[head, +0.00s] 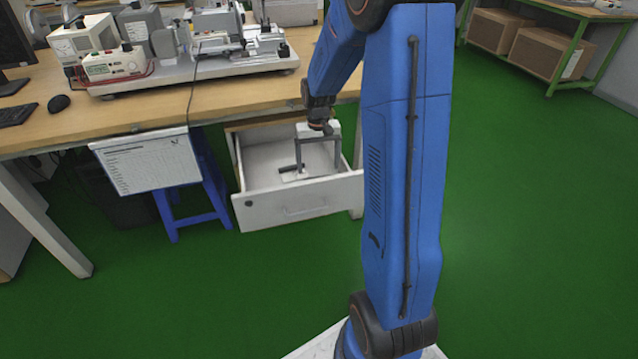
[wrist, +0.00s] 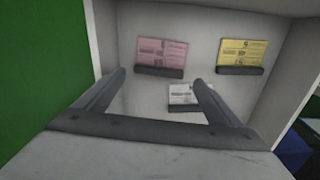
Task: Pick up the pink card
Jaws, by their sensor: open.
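The pink card (wrist: 162,52) lies in the drawer in the wrist view, upper middle, with a dark strip along its lower edge. My gripper (wrist: 158,80) is open, its two dark fingers pointing into the drawer. The pink card is beyond the fingertips, and nothing is between them in their grip. In the head view my gripper (head: 318,165) hangs over the open drawer (head: 300,203). The pink card cannot be made out in the head view.
A yellow card (wrist: 241,54) lies right of the pink one, and a white card (wrist: 191,94) lies nearer, between the fingers in the picture. The drawer walls stand close around my gripper. A workbench (head: 225,100) with test equipment is above. A clipboard-like sheet (head: 147,160) hangs left of the drawer.

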